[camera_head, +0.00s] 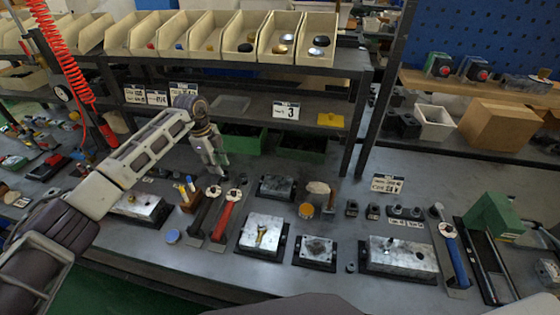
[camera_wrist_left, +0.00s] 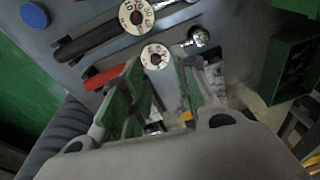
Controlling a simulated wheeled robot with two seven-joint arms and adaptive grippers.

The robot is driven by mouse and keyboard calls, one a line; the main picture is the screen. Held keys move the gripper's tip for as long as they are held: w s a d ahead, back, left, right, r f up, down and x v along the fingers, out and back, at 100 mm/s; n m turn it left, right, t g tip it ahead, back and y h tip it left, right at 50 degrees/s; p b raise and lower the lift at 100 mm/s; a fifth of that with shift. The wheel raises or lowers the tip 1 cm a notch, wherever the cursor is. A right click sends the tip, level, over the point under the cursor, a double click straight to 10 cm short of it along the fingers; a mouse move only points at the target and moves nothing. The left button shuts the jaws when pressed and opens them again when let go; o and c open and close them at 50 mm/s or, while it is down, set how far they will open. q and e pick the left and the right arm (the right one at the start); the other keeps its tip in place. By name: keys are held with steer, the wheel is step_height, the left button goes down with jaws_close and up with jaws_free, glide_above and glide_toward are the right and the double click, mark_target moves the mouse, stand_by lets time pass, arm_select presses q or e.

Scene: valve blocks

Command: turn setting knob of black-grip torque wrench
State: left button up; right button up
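The black-grip torque wrench (camera_head: 203,213) lies on the bench with its pale round setting knob (camera_head: 213,191) at the far end. In the left wrist view its black grip (camera_wrist_left: 88,40) and numbered knob (camera_wrist_left: 136,16) show near the top. A red-grip torque wrench (camera_head: 224,216) lies just to its right; its knob (camera_wrist_left: 154,56) appears between my fingers in the left wrist view. My left gripper (camera_head: 220,172) points down above the knob ends of the two wrenches, apart from them. Its green-padded fingers (camera_wrist_left: 160,85) are open and empty. My right gripper is out of view.
A wooden block with small tools (camera_head: 188,197) stands left of the wrenches. A blue disc (camera_head: 172,236) lies nearby. Metal valve blocks (camera_head: 263,233) stand to the right. A blue-grip wrench (camera_head: 455,258) lies farther right. A shelf of bins (camera_head: 235,40) rises behind.

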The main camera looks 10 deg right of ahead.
arm_select(q)
steer(key=s+d+r+m+h, duration=0.1)
steer(key=s+d+h, duration=0.2)
steer(key=d, duration=0.7)
steer(key=s+d+r+m+t+h, duration=0.1)
steer(key=s+d+r+h, duration=0.1)
steer(key=d+h, duration=0.6)
steer(key=shift+s+d+r+m, duration=0.35)
steer(key=shift+s+d, duration=0.35)
steer(key=shift+d, duration=0.7)
steer(key=shift+f, duration=0.1)
steer(key=shift+o, duration=0.4)
steer(key=shift+o, duration=1.1)
